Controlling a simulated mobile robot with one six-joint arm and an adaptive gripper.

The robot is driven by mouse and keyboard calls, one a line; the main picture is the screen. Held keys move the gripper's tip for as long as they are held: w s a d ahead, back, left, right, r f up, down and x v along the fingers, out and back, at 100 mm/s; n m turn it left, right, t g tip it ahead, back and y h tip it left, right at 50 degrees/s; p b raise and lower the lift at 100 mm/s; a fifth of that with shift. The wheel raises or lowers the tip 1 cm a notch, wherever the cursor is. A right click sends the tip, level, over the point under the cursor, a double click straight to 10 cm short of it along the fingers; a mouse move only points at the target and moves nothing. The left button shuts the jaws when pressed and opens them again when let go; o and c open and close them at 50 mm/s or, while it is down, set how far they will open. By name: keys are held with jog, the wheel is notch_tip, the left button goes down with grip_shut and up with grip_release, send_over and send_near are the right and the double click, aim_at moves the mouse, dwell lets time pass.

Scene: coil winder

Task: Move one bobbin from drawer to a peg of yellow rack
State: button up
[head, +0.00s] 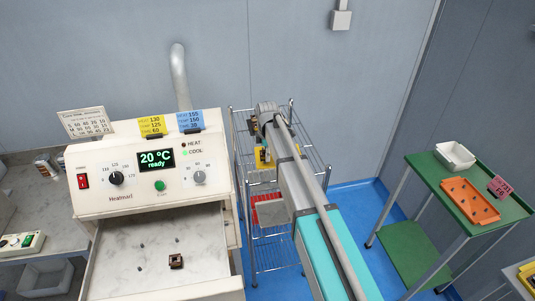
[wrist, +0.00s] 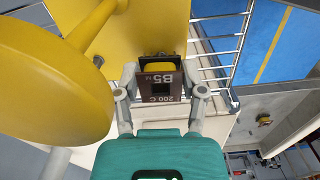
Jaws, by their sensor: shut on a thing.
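My gripper (wrist: 160,88) is shut on a dark brown bobbin (wrist: 174,105) marked "B5 M 200 C" in the wrist view. The yellow rack (wrist: 112,48) stands right behind the held bobbin, and a large round yellow disc of it (wrist: 52,85) fills the left side. Yellow shows just above the bobbin's front plate; I cannot tell if the bobbin is around a peg. In the head view the yellow rack (head: 262,157) is partly hidden by my arm, on the wire shelf. Another brown bobbin (head: 176,262) lies in the open drawer (head: 130,272).
The white oven (head: 112,205) reads 20 °C, ready. The wire shelf (head: 319,160) has a red bin (head: 267,209) lower down. A green cart (head: 430,160) at right carries a white tray (head: 455,154) and an orange tray (head: 470,201). Blue floor lies between shelf and cart.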

jog(key=shift+f+b, duration=0.95)
jog(key=shift+f, duration=0.05)
jog(key=o, duration=1.1)
jog(key=shift+r, duration=0.2)
